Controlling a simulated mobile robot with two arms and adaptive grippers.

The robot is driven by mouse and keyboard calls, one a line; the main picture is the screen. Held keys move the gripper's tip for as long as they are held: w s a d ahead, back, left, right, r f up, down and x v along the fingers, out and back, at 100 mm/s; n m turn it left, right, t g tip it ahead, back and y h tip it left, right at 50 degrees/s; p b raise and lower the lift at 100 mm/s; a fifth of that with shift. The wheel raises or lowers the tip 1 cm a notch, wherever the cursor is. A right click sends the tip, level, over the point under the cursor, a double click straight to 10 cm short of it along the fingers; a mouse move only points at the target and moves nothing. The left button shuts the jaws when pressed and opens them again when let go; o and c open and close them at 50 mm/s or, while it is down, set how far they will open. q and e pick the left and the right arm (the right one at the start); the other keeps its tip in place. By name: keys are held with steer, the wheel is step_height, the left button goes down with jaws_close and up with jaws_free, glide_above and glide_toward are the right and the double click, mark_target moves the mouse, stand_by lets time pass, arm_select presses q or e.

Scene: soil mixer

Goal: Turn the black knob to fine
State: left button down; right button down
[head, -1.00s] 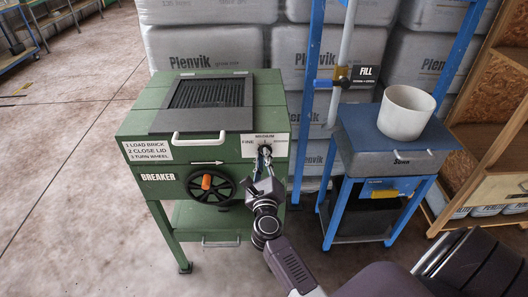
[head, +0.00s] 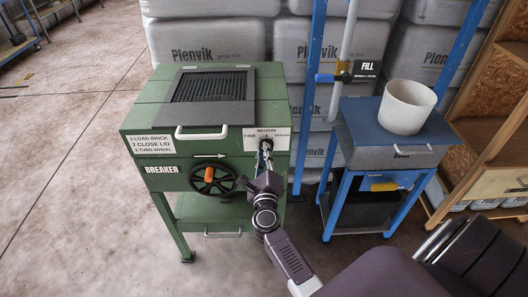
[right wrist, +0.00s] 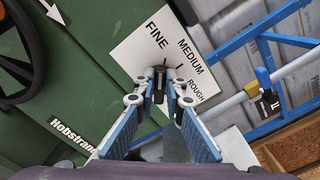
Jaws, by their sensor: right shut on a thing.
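The black knob (right wrist: 158,84) sits on a white label plate (right wrist: 135,50) marked FINE, MEDIUM and ROUGH. In the right wrist view FINE is at the upper left, MEDIUM at the upper right and ROUGH at the right. My right gripper (right wrist: 159,88) is shut on the knob, its fingertips covering most of it, so its exact setting is hard to tell. In the head view, the right gripper (head: 265,152) reaches the plate on the upper right front of the green breaker (head: 190,210). My left gripper is not in view.
A black wheel (head: 225,180) with an orange handle is just left of my right gripper. A blue stand (head: 350,125) with a white bucket (head: 405,107) stands to the right. Stacked grey bags (head: 220,42) are behind. The floor at left is open.

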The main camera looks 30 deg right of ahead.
steer(key=c, duration=2)
jaws_free()
steer(key=shift+s+a, duration=0.1)
steer(key=v, duration=1.2)
